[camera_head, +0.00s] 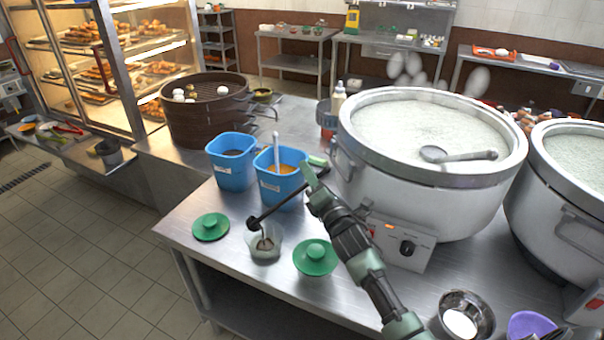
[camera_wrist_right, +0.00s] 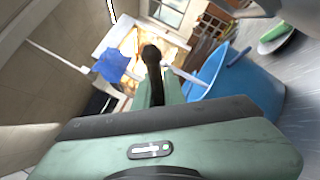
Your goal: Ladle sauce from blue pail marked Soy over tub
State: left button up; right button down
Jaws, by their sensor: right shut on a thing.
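Two blue pails stand side by side in the head view. The left pail (camera_head: 231,175) holds dark sauce; the right pail (camera_head: 280,190) holds orange sauce and a pale-handled ladle. Their labels are too small to read. My right gripper (camera_head: 314,182) is shut on a black ladle (camera_head: 282,206), to the right of the right pail. The ladle's bowl end is above the left rim of a small clear tub (camera_head: 266,251), which has something dark brown in it. The wrist view shows the dark ladle (camera_wrist_right: 152,62) beyond my gripper and a blue pail (camera_wrist_right: 258,85) to the right.
A large congee stockpot (camera_head: 420,190) stands close right of my gripper. A brown steamer (camera_head: 205,120) is behind the pails. A metal bowl (camera_head: 465,314) is at front right.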

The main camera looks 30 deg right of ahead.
jog(key=d+f+m+h+b, duration=0.2)
jog(key=d+f+m+b, duration=0.3)
jog(key=f+m+b, duration=0.1)
jog(key=shift+s+d+f, duration=0.15)
jog(key=shift+s+f, duration=0.3)
jog(key=shift+f, duration=0.05)
dwell(0.3)
jog(key=shift+r, duration=0.1)
dwell(1.2)
notch_tip(320, 180, up, 6)
jog(key=p, duration=0.4)
dwell(0.4)
